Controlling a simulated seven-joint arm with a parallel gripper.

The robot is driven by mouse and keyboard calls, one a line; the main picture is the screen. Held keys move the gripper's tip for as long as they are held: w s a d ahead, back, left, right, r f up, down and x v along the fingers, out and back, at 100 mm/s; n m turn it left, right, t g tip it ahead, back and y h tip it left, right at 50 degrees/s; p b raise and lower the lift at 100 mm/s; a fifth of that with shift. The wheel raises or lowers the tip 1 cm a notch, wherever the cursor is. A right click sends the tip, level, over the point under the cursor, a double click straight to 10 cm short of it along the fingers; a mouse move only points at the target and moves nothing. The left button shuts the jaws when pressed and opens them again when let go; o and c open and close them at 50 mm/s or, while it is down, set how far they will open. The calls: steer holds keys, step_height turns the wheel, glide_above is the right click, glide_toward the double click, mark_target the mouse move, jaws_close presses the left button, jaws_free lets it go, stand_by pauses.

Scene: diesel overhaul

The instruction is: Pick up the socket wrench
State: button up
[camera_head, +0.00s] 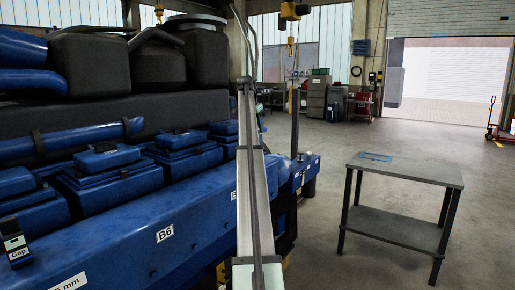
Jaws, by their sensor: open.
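I cannot make out a socket wrench in the head view. A flat blue patch or item (376,157) lies on the top of the grey workbench (420,173), too small to identify. A small dark device marked "Gap" (17,245) is at the lower left, against the blue engine (120,235). A long pale grey beam with a dark cable rises through the middle of the picture and hides part of what is behind it; it may be part of my arm. I see no gripper fingers.
The large engine, with blue covers (111,172) and labels such as "B6", fills the left side. The two-level workbench stands on open concrete floor at the right. A yellow hoist (294,10) hangs at the back, with cabinets (317,97) and a red trolley (364,107) beyond.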

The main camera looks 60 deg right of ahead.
steer(key=x, duration=0.4)
steer(key=shift+f, duration=0.3)
jaws_close()
steer(key=shift+r, duration=0.1)
